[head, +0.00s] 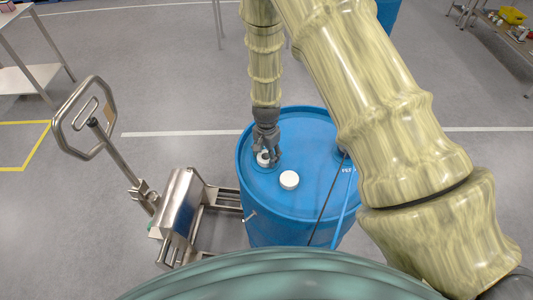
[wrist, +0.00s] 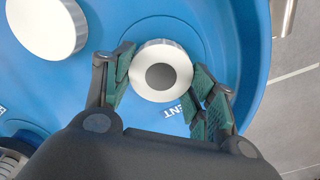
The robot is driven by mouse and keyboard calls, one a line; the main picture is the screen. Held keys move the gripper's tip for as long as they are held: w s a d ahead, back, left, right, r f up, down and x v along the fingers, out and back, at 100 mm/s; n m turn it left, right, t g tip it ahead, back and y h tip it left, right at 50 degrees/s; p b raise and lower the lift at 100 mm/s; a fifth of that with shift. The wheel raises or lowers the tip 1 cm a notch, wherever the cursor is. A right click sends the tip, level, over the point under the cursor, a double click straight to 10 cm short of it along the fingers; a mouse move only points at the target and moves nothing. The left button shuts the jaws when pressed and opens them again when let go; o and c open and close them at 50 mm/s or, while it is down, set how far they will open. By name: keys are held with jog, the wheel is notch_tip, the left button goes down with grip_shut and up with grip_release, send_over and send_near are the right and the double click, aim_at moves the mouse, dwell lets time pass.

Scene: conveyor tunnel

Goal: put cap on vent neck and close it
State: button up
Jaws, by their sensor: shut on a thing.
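The cap (wrist: 138,82) is a round white piece with a dark grey disc in the middle of its top. My gripper (wrist: 160,74) is shut on it, with a green-padded finger on either side. In the head view my gripper (head: 267,150) points down at the left part of the blue drum's lid (head: 310,135), with the white cap (head: 263,158) between its fingers. The cap is over the vent spot, where part of a "VENT" label shows beside it. The vent neck is hidden under the cap, so I cannot tell how the cap is seated.
A second, plain white cap (head: 289,180) is on the lid near my gripper; it also shows in the wrist view (wrist: 45,25). A black and a blue line (head: 345,202) run down the drum's right side. A steel trolley (head: 178,210) stands left of the drum.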

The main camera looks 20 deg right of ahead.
aim_at(266, 157)
jog(key=shift+s+a+f, duration=0.15)
jog(key=shift+s, duration=0.1)
jog(key=m, duration=0.3)
jog(key=shift+s+m+p, duration=0.1)
jog(key=shift+m+p, duration=0.2)
jog(key=shift+p, duration=0.1)
jog(key=o, duration=0.8)
jog(key=shift+m, duration=0.3)
jog(key=o, duration=0.5)
jog(key=shift+w, duration=0.2)
jog(key=shift+r, duration=0.2)
jog(key=shift+w+r, duration=0.1)
jog(key=shift+r, duration=0.15)
notch_tip(266, 157, up, 11)
